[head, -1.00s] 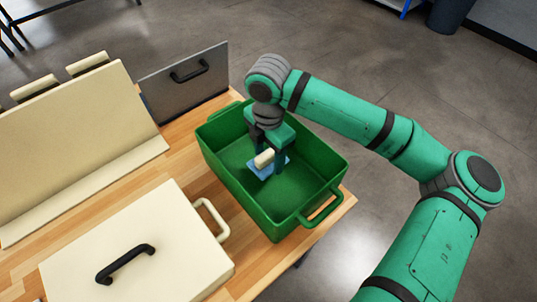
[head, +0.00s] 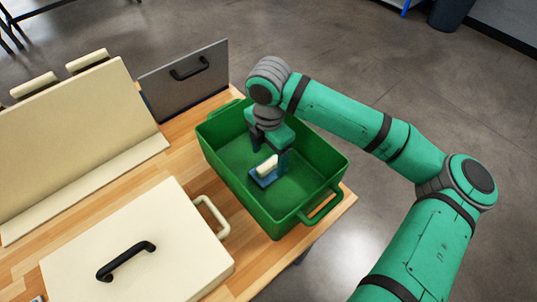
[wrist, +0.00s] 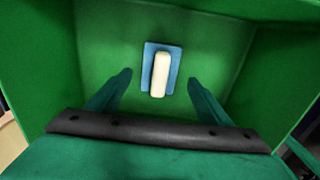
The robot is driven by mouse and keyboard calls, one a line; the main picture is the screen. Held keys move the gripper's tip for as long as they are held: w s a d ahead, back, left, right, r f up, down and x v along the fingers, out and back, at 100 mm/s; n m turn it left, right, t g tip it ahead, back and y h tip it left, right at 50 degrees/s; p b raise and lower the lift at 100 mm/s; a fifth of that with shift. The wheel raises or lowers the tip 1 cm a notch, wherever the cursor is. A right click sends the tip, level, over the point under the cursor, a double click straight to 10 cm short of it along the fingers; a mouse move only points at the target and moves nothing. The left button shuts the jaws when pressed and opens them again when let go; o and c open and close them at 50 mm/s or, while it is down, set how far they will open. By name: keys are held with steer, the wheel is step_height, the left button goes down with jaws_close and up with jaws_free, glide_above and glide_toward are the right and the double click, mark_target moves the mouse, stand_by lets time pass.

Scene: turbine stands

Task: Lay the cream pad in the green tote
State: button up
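The cream pad (head: 267,164) is a small cream block with a flat blue base (head: 261,179). It is inside the green tote (head: 315,172) and appears to lie on its floor. In the wrist view the cream pad (wrist: 161,76) and its blue base (wrist: 149,70) show whole, with green floor around them. My gripper (head: 268,157) reaches down into the tote over the pad. In the wrist view my gripper (wrist: 160,77) is open, its fingers on either side with a clear gap to the pad.
The tote stands at the table's right edge. A cream case with a black handle (head: 125,262) lies at the front left of the wooden table (head: 185,160). A cream panel (head: 80,140) and a grey panel with a handle (head: 185,80) stand behind. Tote walls surround my gripper.

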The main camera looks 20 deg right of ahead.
mark_target(269, 163)
steer(key=shift+r, duration=0.1)
step_height(269, 163, up, 13)
stand_by(0.6)
stand_by(0.5)
